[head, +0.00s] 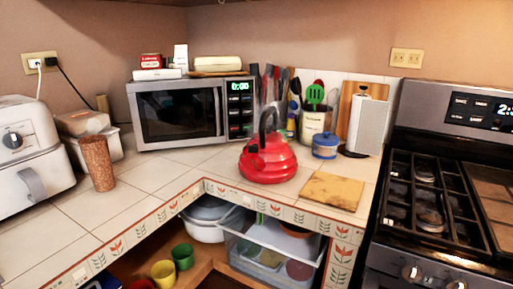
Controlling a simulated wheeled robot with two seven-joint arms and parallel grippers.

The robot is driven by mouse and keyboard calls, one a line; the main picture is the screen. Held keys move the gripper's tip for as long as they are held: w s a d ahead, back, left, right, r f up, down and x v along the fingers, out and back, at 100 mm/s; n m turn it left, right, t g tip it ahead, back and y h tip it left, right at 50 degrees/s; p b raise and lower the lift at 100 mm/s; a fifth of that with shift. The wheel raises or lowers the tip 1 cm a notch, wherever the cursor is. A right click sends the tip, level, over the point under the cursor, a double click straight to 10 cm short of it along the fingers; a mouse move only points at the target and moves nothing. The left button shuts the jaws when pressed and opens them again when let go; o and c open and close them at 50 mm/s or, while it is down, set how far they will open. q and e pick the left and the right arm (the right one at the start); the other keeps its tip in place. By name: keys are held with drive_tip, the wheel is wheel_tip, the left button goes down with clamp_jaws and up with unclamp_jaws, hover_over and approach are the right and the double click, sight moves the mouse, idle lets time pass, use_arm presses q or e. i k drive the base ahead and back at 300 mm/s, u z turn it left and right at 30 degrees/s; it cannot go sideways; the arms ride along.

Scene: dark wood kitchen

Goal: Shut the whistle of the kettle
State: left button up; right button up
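A red kettle (268,162) with ridged sides and a black arched handle (265,125) stands upright on the white tiled counter (142,185), near the inner corner. Its spout seems to be on the left side, towards me. The whistle is too small in the head view to tell whether it is open or shut. Neither of my grippers is in view, and nothing touches the kettle.
A microwave (180,115) stands behind the kettle to the left. A wooden board (333,190), a blue pot (325,147) and a utensil crock (312,124) are to its right. A gas stove (428,205) is at the far right.

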sight(254, 149)
drive_tip(key=k, duration=0.4)
drive_tip(key=z, duration=1.15)
drive_tip(key=i, duration=0.95)
drive_tip(key=u, duration=1.75)
